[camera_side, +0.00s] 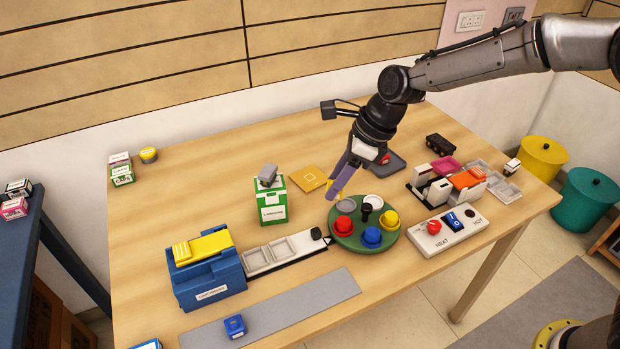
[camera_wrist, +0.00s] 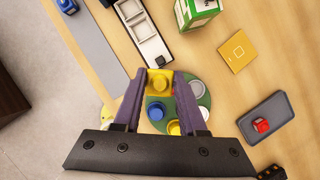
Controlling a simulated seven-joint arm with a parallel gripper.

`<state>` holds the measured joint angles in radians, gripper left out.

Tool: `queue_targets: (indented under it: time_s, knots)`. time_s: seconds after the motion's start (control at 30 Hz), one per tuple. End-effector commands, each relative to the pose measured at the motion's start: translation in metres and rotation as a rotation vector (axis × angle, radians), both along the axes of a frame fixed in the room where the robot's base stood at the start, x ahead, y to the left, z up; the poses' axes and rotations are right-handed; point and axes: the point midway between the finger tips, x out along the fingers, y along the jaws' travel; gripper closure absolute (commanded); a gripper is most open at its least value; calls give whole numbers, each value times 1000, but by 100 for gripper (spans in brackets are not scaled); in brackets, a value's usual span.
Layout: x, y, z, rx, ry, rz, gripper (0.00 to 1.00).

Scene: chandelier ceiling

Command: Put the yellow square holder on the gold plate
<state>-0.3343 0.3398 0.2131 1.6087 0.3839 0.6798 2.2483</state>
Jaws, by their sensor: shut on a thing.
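The yellow square holder (camera_wrist: 160,82) is between my gripper's (camera_wrist: 160,74) two purple fingers in the wrist view, which are shut on it. The gold plate (camera_side: 308,179) is a flat square with a square outline, lying on the table left of my gripper. It shows at the upper right of the wrist view (camera_wrist: 238,51), apart from the holder.
The green tray (camera_side: 352,240) bears red, blue and yellow knobs and pale discs. A green-and-white box (camera_side: 270,204) with a grey piece on top stands left of the gold plate. A grey tray (camera_side: 392,163) with a red cube (camera_wrist: 261,125) lies to the plate's right.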

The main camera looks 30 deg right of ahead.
Motion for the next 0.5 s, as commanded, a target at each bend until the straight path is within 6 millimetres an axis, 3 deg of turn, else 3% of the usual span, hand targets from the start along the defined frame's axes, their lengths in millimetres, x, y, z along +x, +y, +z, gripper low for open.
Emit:
queue_targets:
  time_s: [0.03, 0.1, 0.2, 0.33, 0.5]
  knots:
    - [17, -19, -2, -3, -3, -45, 100]
    - [32, -39, -5, -7, -4, -88, 100]
    - [47, -62, -10, -11, -3, -134, 100]
    - [53, -80, -17, -14, 7, -169, 100]
    - [68, -84, -25, -14, 12, -181, 100]
